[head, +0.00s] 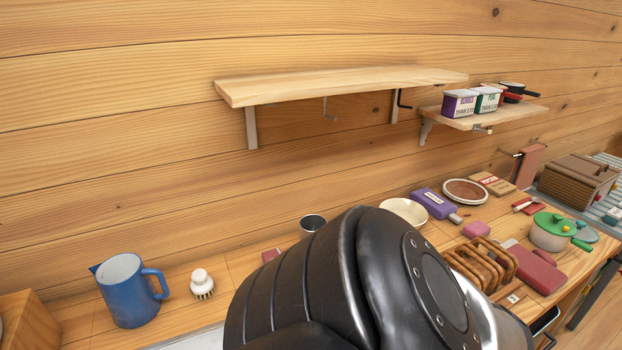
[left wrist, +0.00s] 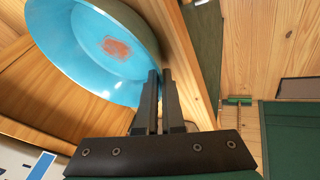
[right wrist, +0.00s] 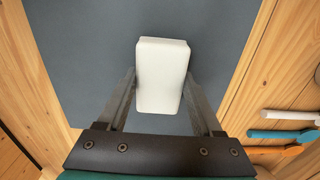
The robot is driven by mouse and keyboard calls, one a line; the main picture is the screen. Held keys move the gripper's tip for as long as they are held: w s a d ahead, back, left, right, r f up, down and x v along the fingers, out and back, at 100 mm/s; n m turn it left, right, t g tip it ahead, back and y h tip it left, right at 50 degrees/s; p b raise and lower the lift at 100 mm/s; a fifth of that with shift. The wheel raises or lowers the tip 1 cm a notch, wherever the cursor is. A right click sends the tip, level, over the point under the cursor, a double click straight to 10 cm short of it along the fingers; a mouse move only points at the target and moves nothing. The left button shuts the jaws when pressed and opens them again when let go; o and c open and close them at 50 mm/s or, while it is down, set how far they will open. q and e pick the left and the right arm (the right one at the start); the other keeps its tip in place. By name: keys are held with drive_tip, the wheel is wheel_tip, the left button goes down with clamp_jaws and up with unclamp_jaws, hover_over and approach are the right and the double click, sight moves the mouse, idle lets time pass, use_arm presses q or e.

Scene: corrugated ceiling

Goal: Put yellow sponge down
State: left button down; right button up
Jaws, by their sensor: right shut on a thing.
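In the right wrist view my right gripper (right wrist: 160,100) is shut on a white, rounded block (right wrist: 161,75). It looks white rather than yellow, and no clearly yellow sponge shows in any view. The block is over a flat dark grey surface (right wrist: 90,50); I cannot tell whether it touches it. The fingertips are beside the rim of a light blue bowl (left wrist: 75,45). Neither gripper's fingers show in the head view, where a dark arm part of mine hides the middle of the counter.
In the head view a blue jug (head: 128,291) and a white brush (head: 202,284) stand at left. A toast rack (head: 482,264), purple bottle (head: 434,203) and green-lidded pot (head: 549,232) crowd the right. Orange and white handled items (right wrist: 285,134) lie right of the grey surface.

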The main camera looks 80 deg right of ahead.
drive_tip(key=shift+f, duration=0.15)
drive_tip(key=o, duration=1.3)
